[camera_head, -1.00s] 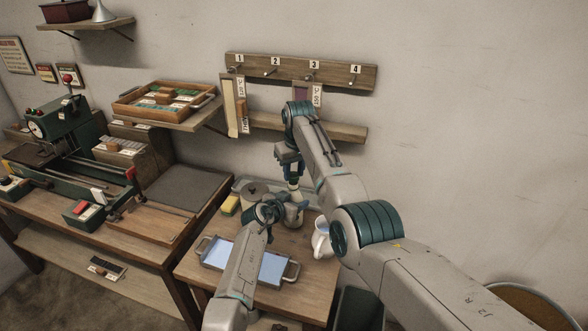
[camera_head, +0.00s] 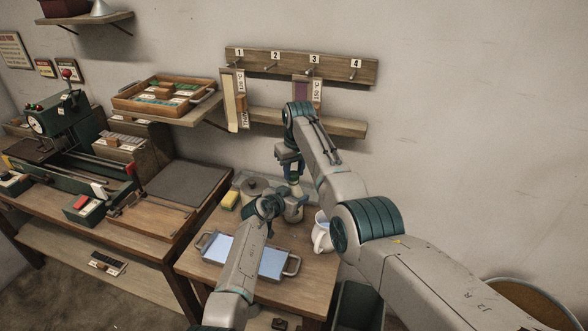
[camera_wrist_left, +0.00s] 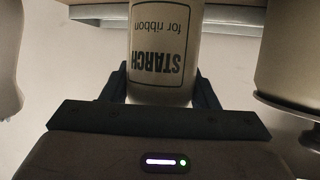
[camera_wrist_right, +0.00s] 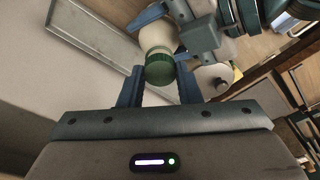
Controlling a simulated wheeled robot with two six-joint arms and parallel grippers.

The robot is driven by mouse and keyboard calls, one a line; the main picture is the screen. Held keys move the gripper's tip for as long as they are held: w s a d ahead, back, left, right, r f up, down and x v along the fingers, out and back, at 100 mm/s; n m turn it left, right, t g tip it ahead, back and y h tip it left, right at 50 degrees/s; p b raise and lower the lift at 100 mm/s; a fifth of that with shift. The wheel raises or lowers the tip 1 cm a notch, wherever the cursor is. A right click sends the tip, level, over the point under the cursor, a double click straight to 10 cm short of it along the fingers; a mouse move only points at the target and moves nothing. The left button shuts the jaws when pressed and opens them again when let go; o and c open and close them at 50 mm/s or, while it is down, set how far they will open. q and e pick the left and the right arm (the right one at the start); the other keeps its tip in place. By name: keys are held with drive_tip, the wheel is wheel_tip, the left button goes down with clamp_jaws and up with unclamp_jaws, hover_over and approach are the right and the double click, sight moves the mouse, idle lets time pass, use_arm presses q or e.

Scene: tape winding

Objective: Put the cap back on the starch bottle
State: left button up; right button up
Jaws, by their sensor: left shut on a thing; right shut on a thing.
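The starch bottle (camera_wrist_left: 163,45), cream with a STARCH label, is held between the fingers of my left gripper (camera_wrist_left: 160,95). In the head view the bottle (camera_head: 296,212) is at the back of the small table, with my left gripper (camera_head: 272,206) beside it. My right gripper (camera_wrist_right: 159,84) is shut on the green cap (camera_wrist_right: 159,70). The cap is at the bottle's top end, in line with it. Whether it is seated on the neck I cannot tell. In the head view my right gripper (camera_head: 292,184) is above the bottle and the cap is hidden.
A tray with a pale blue surface (camera_head: 205,242) lies at the table's front. A white mug (camera_head: 321,238) stands right of the bottle. A grey round container (camera_head: 252,187) and a yellow sponge (camera_head: 230,199) are left behind it. The peg rail (camera_head: 345,71) is on the wall.

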drive_tip(key=shift+f, duration=0.3)
use_arm(q)
clamp_jaws()
use_arm(e)
drive_tip(key=m, duration=0.3)
drive_tip(key=shift+a+m+h, duration=0.1)
drive_tip(key=shift+m+h, duration=0.2)
drive_tip(key=m, duration=0.3)
drive_tip(key=m+h, duration=0.1)
drive_tip(key=m, duration=0.3)
drive_tip(key=shift+a+m, duration=0.1)
drive_tip(key=shift+m, duration=1.1)
drive_tip(key=o, duration=0.9)
